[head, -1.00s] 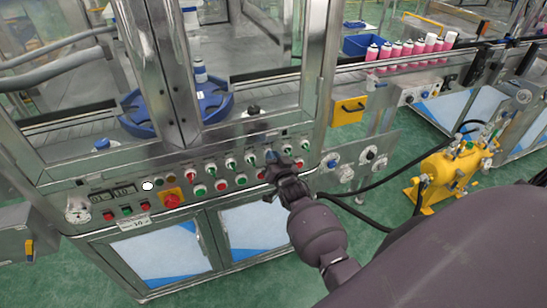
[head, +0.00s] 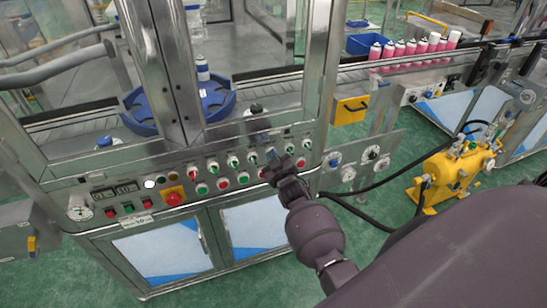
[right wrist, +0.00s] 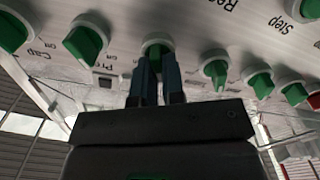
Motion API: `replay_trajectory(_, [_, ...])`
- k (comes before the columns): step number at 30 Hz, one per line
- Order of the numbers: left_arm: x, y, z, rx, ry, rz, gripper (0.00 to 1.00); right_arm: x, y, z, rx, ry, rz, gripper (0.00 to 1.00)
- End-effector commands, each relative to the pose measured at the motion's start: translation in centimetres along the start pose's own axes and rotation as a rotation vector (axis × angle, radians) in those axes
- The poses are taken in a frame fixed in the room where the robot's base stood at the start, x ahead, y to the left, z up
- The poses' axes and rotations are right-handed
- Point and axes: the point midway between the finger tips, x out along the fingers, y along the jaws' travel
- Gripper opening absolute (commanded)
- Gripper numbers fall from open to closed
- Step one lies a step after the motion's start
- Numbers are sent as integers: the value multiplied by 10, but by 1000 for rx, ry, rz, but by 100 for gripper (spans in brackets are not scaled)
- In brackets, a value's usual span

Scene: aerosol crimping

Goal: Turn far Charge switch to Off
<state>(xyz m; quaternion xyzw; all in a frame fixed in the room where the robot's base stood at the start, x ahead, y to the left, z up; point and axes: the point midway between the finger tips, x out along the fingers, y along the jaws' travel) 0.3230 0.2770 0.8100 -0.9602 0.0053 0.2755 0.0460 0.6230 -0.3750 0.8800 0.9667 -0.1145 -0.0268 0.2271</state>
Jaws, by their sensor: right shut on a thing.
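The cabinet's control panel (head: 180,186) carries a row of small switch knobs and a row of buttons below it. My right gripper (head: 272,158) is at the right part of the upper row and hides the knob there. In the right wrist view, my right gripper's two blue fingers (right wrist: 158,72) are closed on a green switch knob (right wrist: 157,46), one on each side. Its label and pointer position cannot be made out. A free green knob (right wrist: 216,70) sits to its right and another green knob (right wrist: 86,42) to its left. My left gripper is out of view.
A red emergency button (head: 173,197) sits on a yellow plate further left on the panel. A metal frame post (head: 318,75) rises behind my right gripper. Pink cans (head: 405,50) stand on the conveyor. A yellow pump unit (head: 450,172) stands on the floor at right.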

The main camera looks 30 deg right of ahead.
Motion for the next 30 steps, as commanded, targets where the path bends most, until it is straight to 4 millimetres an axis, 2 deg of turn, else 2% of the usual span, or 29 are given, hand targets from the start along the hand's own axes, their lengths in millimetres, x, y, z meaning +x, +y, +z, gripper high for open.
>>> replay_trajectory(7, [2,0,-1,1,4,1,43,0,-1,1,-66,-1,-1,0])
replay_trajectory(21, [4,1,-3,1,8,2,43,0,-1,1,-80,-2,-1,0])
replay_trajectory(22, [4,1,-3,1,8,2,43,0,-1,1,-80,-2,-1,13])
replay_trajectory(26, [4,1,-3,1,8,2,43,0,-1,1,-79,-1,-1,33])
replay_trajectory(30, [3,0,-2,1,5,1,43,0,-1,0,-78,-1,0,35])
